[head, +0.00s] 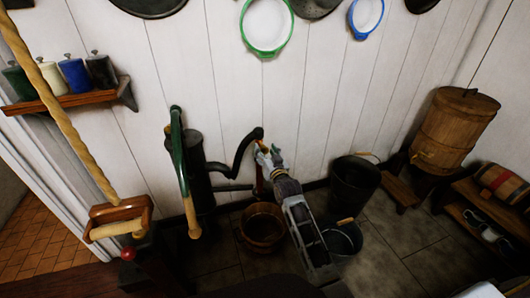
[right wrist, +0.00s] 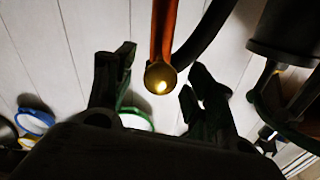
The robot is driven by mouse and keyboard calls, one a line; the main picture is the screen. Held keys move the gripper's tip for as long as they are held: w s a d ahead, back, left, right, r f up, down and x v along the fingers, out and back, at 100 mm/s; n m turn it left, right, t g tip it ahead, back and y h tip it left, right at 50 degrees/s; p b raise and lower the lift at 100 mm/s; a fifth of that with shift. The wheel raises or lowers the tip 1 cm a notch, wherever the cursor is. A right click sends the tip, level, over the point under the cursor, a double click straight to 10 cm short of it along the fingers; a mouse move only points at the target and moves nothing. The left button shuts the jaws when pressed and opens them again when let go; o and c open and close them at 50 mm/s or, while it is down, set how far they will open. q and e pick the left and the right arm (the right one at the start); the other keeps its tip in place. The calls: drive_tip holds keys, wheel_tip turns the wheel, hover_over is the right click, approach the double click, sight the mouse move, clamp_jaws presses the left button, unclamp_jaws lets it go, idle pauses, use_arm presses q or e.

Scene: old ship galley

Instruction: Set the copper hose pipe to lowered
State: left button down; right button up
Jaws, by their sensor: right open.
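In the right wrist view the copper pipe (right wrist: 165,35) comes in from the top and ends in a bright brass tip (right wrist: 160,77). My right gripper (head: 267,154) is at the spout's end. In the wrist view the open fingers (right wrist: 160,72) stand on either side of the brass tip, with a gap on each side. My left gripper is not in view.
The dark pump body (head: 197,175) with a green, wood-ended handle (head: 179,150) stands left of the spout. A wooden bucket (head: 262,228) sits on the floor below. Black buckets (head: 353,185) stand to the right, near a wooden barrel (head: 450,128). The plank wall is close behind.

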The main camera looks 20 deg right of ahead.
drive_tip(key=shift+w, duration=0.3)
clamp_jaws()
idle(0.4)
